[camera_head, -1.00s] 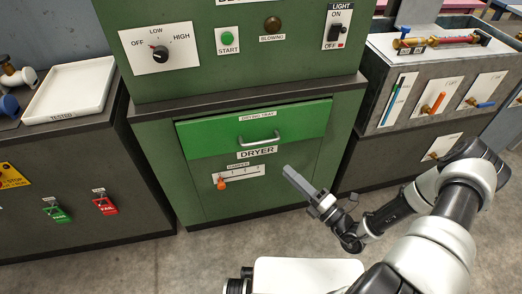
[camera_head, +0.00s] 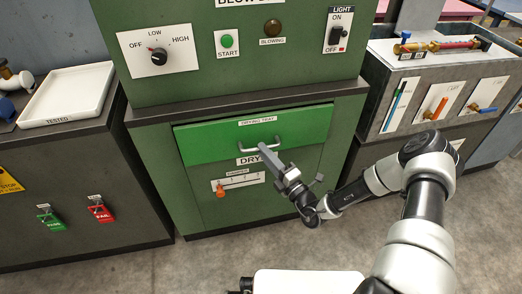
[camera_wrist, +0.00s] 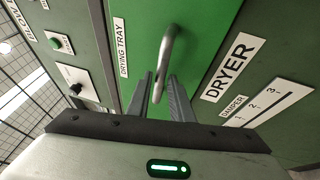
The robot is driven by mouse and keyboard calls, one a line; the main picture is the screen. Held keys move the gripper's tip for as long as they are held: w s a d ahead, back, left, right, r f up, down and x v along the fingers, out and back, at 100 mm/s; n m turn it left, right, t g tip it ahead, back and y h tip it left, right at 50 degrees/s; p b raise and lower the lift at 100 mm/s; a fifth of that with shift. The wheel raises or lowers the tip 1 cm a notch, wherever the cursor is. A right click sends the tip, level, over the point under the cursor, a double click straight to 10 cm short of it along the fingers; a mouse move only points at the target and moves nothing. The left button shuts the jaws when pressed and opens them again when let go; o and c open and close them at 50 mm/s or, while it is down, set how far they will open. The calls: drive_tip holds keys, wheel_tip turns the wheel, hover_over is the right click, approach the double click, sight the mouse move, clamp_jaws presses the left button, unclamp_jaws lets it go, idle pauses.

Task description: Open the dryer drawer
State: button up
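The dryer drawer (camera_head: 200,145) is a bright green panel labelled as the drying tray, and it looks shut in the darker green cabinet. Its silver bar handle (camera_head: 277,140) also shows in the wrist view (camera_wrist: 167,50). My gripper (camera_head: 263,148) is at the handle, below and in front of it, and covers part of the DRYER label. In the wrist view the two fingers (camera_wrist: 160,82) are apart, with the lower end of the handle appearing between them. Whether they touch the handle cannot be told.
A damper slider (camera_head: 221,191) with an orange knob is below the drawer. A dark ledge (camera_head: 160,110) juts out above it. Dark cabinets stand at left, with a white tray (camera_head: 70,95), and at right. The grey floor (camera_head: 130,262) in front is clear.

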drive_tip(key=shift+x, duration=1.25)
clamp_jaws()
drive_tip(key=shift+s+d, duration=0.1)
